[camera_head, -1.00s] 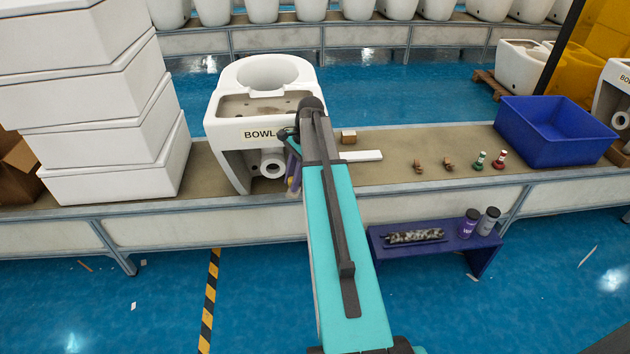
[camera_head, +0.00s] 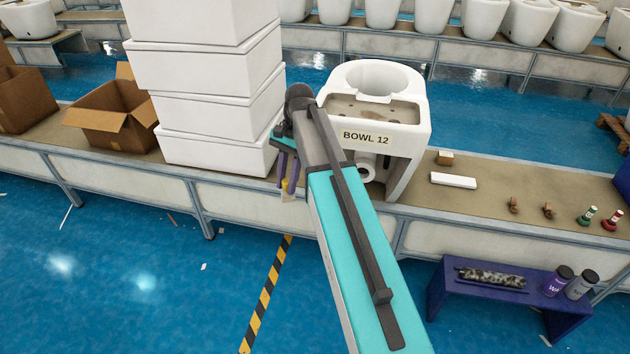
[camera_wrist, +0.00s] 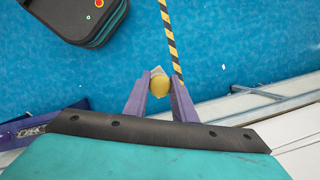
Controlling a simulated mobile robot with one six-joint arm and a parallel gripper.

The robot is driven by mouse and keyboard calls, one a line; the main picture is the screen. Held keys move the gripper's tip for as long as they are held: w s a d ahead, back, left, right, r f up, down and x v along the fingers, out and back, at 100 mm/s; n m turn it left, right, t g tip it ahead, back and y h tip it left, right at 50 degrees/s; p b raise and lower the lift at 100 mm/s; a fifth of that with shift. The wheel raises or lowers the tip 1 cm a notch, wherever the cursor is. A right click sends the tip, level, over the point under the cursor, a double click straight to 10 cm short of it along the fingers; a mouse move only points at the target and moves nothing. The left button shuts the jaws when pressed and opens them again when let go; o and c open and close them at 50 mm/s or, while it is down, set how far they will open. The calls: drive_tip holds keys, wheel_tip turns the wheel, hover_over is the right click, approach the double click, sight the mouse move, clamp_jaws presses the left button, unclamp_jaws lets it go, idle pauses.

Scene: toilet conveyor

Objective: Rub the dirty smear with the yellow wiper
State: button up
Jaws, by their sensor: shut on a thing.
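My gripper (camera_head: 287,172) has purple fingers and hangs in front of the conveyor edge, left of the toilet. It also shows in the wrist view (camera_wrist: 159,100), with its fingers shut on the yellow wiper (camera_wrist: 159,87). The wiper has a rounded yellow part and a pale end. In the head view, only a small part of the wiper (camera_head: 290,186) shows below the fingers. The white toilet labelled BOWL 12 (camera_head: 408,150) stands on the conveyor. Brownish marks (camera_head: 368,110) lie on its flat top; I cannot tell whether these are the dirty smear. My arm hides part of the toilet's left side.
A stack of white boxes (camera_head: 215,75) stands left of the toilet, near my gripper. An open carton (camera_head: 110,115) is farther left. A white bar (camera_head: 453,180) and small parts lie on the conveyor (camera_head: 480,205) to the right. A blue bench (camera_head: 500,300) stands in front.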

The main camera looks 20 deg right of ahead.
drive_tip(key=shift+n, duration=0.6)
drive_tip(key=a, duration=0.2)
drive_tip(key=a+r, duration=0.1)
drive_tip(key=a, duration=0.1)
drive_tip(key=shift+s+a+r, duration=0.15)
drive_tip(key=shift+a, duration=0.2)
